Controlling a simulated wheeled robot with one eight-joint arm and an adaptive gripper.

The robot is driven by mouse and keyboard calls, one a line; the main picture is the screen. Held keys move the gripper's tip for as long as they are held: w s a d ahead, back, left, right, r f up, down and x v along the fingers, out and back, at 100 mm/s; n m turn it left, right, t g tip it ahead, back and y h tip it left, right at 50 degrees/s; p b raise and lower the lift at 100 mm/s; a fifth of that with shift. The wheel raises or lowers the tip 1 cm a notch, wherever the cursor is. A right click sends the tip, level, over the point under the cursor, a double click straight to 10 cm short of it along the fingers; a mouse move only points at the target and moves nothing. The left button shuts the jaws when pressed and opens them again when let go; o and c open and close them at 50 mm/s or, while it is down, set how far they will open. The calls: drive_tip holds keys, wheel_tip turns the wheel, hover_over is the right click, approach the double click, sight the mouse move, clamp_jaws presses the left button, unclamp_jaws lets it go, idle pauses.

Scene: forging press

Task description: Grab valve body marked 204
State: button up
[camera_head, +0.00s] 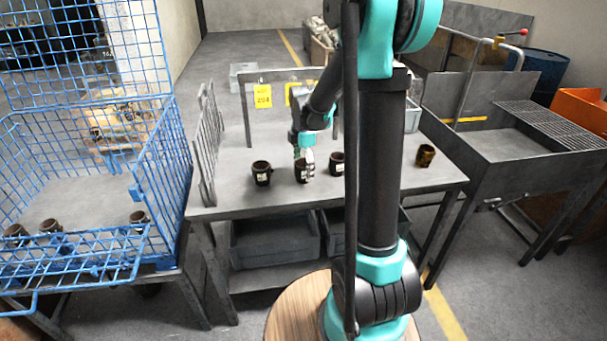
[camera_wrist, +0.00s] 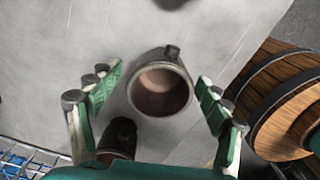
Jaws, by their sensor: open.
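Several dark valve bodies stand on the grey table (camera_head: 228,200). One valve body (camera_head: 301,174), with a white label too small to read, stands right below my gripper (camera_head: 305,152). In the wrist view this valve body (camera_wrist: 150,103) is upright, its round opening facing up between the two spread fingers of my gripper (camera_wrist: 159,82). The fingers are open and appear apart from it. Another labelled valve body (camera_head: 262,174) stands to the left, one (camera_head: 337,168) to the right, and a browner one (camera_head: 425,156) farther right. A yellow sign (camera_head: 263,96) at the table's back appears to read 204.
A blue wire cage (camera_head: 165,150) on the left holds several more valve bodies. A mesh rack (camera_head: 207,140) stands at the table's left edge. In the wrist view a second dark body (camera_wrist: 120,135) is close to the left finger. Bins (camera_head: 275,240) sit under the table.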

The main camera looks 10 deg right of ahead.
drive_tip(key=shift+c, duration=0.5)
drive_tip(key=c, duration=1.5)
drive_tip(key=shift+r, duration=0.15)
